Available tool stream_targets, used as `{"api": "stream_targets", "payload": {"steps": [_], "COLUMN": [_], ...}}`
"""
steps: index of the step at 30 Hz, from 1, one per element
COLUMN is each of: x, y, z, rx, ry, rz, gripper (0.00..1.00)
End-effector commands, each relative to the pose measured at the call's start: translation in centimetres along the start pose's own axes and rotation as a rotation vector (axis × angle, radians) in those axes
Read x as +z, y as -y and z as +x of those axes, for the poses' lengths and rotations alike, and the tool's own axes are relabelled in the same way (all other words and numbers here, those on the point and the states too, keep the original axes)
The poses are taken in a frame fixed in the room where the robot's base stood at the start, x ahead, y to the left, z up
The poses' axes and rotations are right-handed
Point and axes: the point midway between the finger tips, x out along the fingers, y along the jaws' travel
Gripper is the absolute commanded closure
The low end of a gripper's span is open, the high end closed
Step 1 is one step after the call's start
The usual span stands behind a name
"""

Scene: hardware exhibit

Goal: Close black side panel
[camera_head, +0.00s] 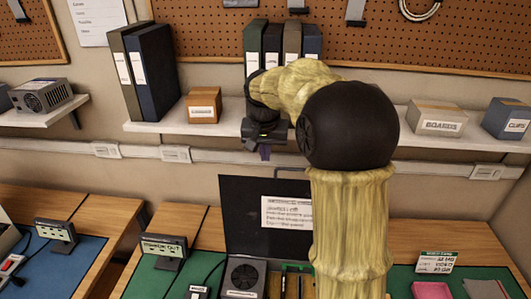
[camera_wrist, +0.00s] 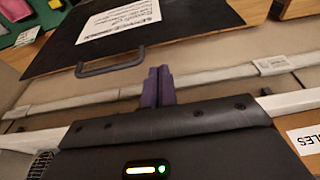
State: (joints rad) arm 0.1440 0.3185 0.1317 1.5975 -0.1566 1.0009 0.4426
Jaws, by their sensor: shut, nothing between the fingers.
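The black side panel (camera_head: 240,200) stands raised at the back of an opened computer case (camera_head: 244,276) on the middle bench. A white printed sheet (camera_head: 286,212) is on its face. In the wrist view the panel (camera_wrist: 190,42) fills the upper part, with a grey bar handle (camera_wrist: 110,64) along its near edge. My gripper (camera_head: 264,153) is above the panel, in front of the wall. Its purple fingers (camera_wrist: 158,86) are pressed together with nothing between them, close to the handle's right end in the picture; I cannot tell whether they touch the panel. My arm hides part of the case.
A wall shelf (camera_head: 165,127) behind my gripper holds binders (camera_head: 140,70) and small boxes (camera_head: 204,104). A white cable rail (camera_head: 215,157) runs below it. Small sign stands (camera_head: 164,252) are on the benches. A pink item (camera_head: 430,290) lies right of the case.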

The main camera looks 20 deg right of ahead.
Motion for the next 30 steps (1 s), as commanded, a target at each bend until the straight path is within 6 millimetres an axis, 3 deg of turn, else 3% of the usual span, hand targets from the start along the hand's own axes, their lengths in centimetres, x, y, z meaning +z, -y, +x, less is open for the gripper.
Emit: {"api": "stream_targets", "payload": {"steps": [9, 15, 30], "x": [0.1, 0.0, 0.1], "y": [-0.1, 0.0, 0.1], "z": [5.3, 7.5, 8.0], "rx": [0.001, 0.0, -0.001], "ry": [0.005, 0.002, -0.003], "rz": [0.0, -0.001, -0.001], "gripper": [1.0, 1.0, 1.0]}}
